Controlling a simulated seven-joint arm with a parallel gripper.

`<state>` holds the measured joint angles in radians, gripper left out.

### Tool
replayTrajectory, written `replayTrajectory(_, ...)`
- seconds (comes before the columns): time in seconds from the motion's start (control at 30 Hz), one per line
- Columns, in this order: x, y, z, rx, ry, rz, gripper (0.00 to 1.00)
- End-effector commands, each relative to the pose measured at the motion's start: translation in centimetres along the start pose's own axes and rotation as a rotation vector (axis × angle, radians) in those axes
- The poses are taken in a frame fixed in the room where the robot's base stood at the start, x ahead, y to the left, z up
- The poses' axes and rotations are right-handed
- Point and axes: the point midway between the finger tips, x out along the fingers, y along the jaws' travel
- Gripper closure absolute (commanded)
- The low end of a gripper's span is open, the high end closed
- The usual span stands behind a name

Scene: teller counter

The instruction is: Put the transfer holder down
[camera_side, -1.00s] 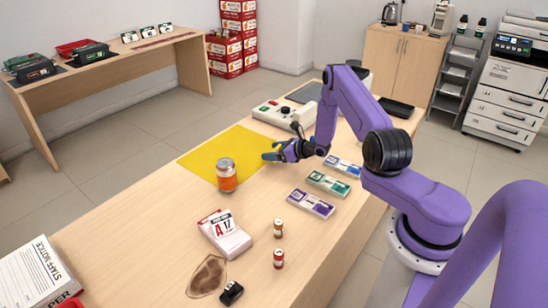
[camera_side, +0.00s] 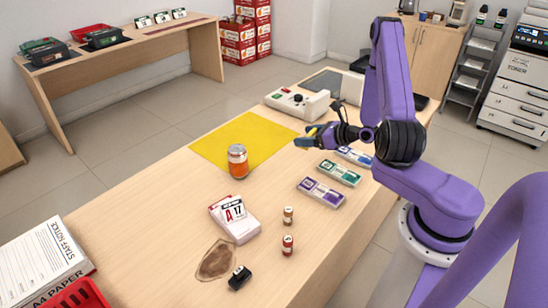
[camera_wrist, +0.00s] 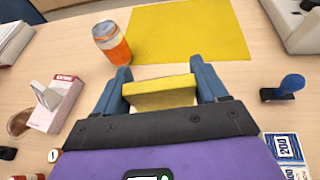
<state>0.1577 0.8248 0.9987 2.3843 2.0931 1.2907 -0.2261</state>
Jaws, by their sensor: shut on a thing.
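My gripper (camera_wrist: 160,88) is shut on a yellow block-like thing, which I take to be the transfer holder (camera_wrist: 160,95). It sits crosswise between the two blue-grey fingers in the wrist view. In the side view my gripper (camera_side: 302,142) is above the counter, by the right corner of the yellow mat (camera_side: 238,140). A bit of the yellow holder (camera_side: 312,131) shows at the fingers there. Its underside is hidden, and I cannot tell its exact height above the counter.
An orange-labelled can (camera_side: 238,162) stands at the mat's front edge. Purple (camera_side: 320,193), green (camera_side: 338,173) and blue banknote packs lie right of it. A blue-knobbed stamp (camera_wrist: 285,88), calendar box (camera_side: 233,217), two small bottles and a grey machine (camera_side: 297,103) stand around. The front-left counter is clear.

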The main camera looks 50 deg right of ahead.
Motion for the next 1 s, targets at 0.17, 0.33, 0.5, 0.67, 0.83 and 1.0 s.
replayTrajectory(0.17,-0.2,0.3,0.1,-0.002,-0.001,0.004,0.59)
replayTrajectory(0.33,0.7,3.2,0.4,-0.027,0.002,0.068,0.59)
replayTrajectory(0.5,2.2,10.0,0.9,-0.089,0.008,0.216,0.59)
replayTrajectory(0.67,2.7,17.4,1.1,-0.158,0.011,0.377,0.59)
replayTrajectory(0.83,2.0,25.0,0.8,-0.230,0.011,0.548,0.59)
replayTrajectory(1.0,0.1,32.2,0.2,-0.298,0.009,0.714,0.59)
